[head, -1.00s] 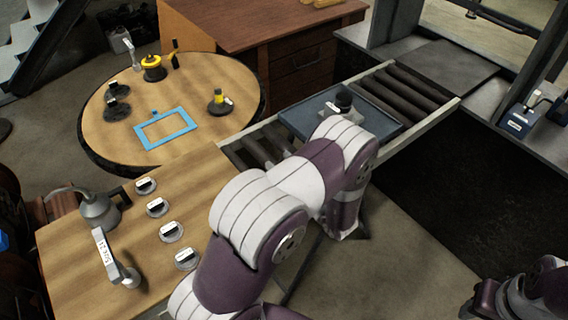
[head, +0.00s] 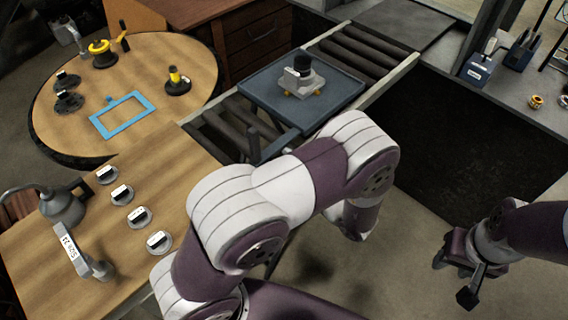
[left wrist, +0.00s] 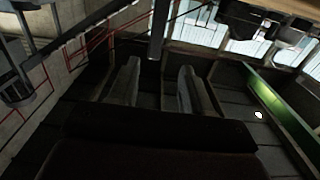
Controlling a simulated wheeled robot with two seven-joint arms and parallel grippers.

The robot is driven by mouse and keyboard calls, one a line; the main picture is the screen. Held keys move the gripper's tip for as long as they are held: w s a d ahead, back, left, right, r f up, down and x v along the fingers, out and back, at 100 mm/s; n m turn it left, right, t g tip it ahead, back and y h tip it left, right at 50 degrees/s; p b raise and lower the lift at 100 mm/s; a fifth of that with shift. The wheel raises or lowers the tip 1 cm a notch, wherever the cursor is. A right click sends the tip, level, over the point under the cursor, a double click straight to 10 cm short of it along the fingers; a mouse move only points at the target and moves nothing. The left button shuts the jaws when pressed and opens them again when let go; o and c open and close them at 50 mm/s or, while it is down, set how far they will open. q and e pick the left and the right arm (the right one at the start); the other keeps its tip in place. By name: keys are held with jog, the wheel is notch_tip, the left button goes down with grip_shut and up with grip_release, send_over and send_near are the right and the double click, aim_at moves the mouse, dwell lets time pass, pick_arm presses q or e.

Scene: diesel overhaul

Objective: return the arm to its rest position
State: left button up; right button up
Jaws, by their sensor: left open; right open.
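My left arm (head: 262,195) rises from the bottom of the head view and bends at a raised joint in front of the roller conveyor. In the left wrist view my left gripper (left wrist: 160,78) is open, its two pale fingers apart with nothing between them. In the head view the arm mostly hides that gripper; dark prongs beside the conveyor edge may be part of it, I cannot tell. My right gripper (head: 462,278) is open and empty over the floor at the right.
A blue-grey tray (head: 330,112) holding a grey part with a black top (head: 302,75) lies on the conveyor (head: 365,55), close behind my left arm. A wooden table (head: 100,220) with several small parts and a round table (head: 150,70) with a blue frame (head: 122,114) stand left.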

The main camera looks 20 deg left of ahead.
dwell(0.4)
pick_arm(q)
jog(key=w+d+f+m+h, duration=0.4)
jog(key=d+f+m+h, duration=0.4)
jog(key=d+f+h, duration=0.55)
jog(key=s+a+r+m+g+h, duration=0.2)
jog(key=s+a+r+m+g, duration=0.15)
jog(key=s+r, duration=0.3)
jog(key=s+a+r+m+g+h, duration=0.2)
jog(key=s+a+r+m+g, duration=0.15)
jog(key=s+r, duration=0.35)
jog(key=a+r, duration=0.1)
jog(key=a+t, duration=0.1)
jog(key=a, duration=0.1)
jog(key=a+r+t, duration=0.1)
jog(key=shift+a+r+n+y, duration=0.25)
jog(key=shift+a+r+n, duration=0.05)
jog(key=shift+r+n, duration=0.1)
